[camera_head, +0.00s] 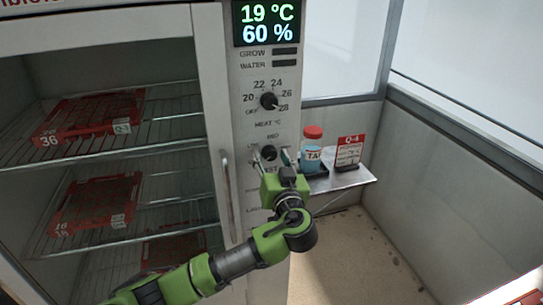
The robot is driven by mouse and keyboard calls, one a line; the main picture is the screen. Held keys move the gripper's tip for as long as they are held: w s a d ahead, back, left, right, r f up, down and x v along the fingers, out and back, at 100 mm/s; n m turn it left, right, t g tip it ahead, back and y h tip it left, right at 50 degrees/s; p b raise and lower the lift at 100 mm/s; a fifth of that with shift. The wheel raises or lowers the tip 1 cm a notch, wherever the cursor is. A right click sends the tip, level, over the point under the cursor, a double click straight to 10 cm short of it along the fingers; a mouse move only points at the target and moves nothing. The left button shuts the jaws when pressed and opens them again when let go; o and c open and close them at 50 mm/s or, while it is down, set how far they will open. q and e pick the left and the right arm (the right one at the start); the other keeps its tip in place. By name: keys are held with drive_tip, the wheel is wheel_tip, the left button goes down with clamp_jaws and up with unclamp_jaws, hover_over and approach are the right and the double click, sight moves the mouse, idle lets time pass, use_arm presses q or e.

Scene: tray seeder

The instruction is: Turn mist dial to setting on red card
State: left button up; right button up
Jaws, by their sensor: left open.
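The mist dial (269,152) is a dark round knob on the cabinet's control panel, below the heat dial (268,101). My left gripper (271,160) is open at the mist dial, with its fingers on either side of it. I cannot tell whether the fingers touch it. The gripper hides some labels below the dial. The red card (348,151) stands upright on a small side shelf to the right. It reads Q-4 at the top; its smaller lines are too small to read. My right gripper is not in view.
A red-capped bottle (312,150) stands on the metal side shelf (352,178), close to the gripper. The cabinet (211,60) holds red trays on wire racks, with a vertical handle (227,195) near the panel. The display (267,23) reads 19 °C and 60 %.

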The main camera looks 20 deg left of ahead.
use_arm(q)
drive_tip(key=c, duration=1.1)
drive_tip(key=shift+f, duration=0.1)
